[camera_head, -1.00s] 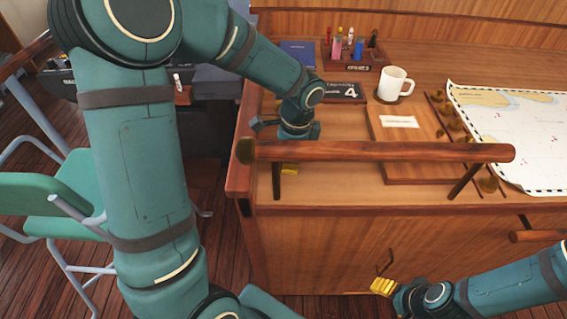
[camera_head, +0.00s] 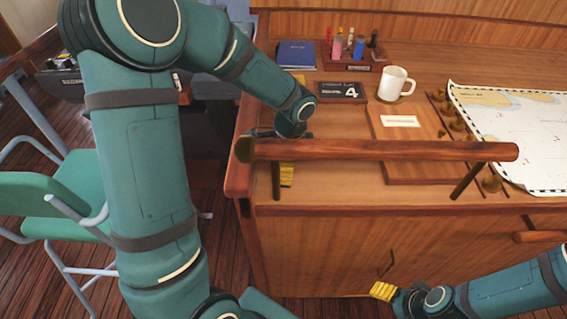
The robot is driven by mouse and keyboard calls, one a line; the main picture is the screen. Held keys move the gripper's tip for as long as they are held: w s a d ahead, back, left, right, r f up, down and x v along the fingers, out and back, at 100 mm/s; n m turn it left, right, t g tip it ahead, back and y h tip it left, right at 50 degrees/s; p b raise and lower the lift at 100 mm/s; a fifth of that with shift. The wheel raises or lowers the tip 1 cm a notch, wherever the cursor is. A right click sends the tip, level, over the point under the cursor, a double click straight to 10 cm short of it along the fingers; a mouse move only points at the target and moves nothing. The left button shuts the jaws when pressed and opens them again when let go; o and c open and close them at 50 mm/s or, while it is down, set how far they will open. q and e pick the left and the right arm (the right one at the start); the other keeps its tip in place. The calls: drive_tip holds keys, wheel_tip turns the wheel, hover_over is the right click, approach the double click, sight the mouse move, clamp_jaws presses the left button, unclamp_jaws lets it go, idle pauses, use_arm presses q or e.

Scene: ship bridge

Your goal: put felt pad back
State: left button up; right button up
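I cannot make out a felt pad for certain. My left gripper (camera_head: 287,174) is low over the left end of the wooden desk (camera_head: 340,198). The rail and my own arm hide most of it. Only yellow fingertip parts show below the rail, so its opening and anything in it are hidden. My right gripper (camera_head: 382,291) is in front of the cabinet face, below the desk top, with yellow fingertips near a cabinet handle. I see nothing in it, and its opening is unclear.
A wooden rail (camera_head: 385,150) runs along the desk's front. A white mug (camera_head: 392,83) stands on a dark flat piece behind a wooden board (camera_head: 420,165). A black number block (camera_head: 340,92), blue book (camera_head: 297,54), pen rack (camera_head: 353,63) and chart (camera_head: 515,130) are around.

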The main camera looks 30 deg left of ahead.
use_arm(q)
drive_tip(key=shift+r, duration=0.3)
drive_tip(key=r, duration=0.2)
drive_tip(key=r+p, duration=0.1)
drive_tip(key=r, duration=0.2)
drive_tip(key=r+p, duration=0.1)
drive_tip(key=r, duration=0.1)
drive_tip(key=shift+w+d+r, duration=0.15)
drive_tip(key=shift+w+d, duration=0.05)
drive_tip(key=shift+d, duration=0.2)
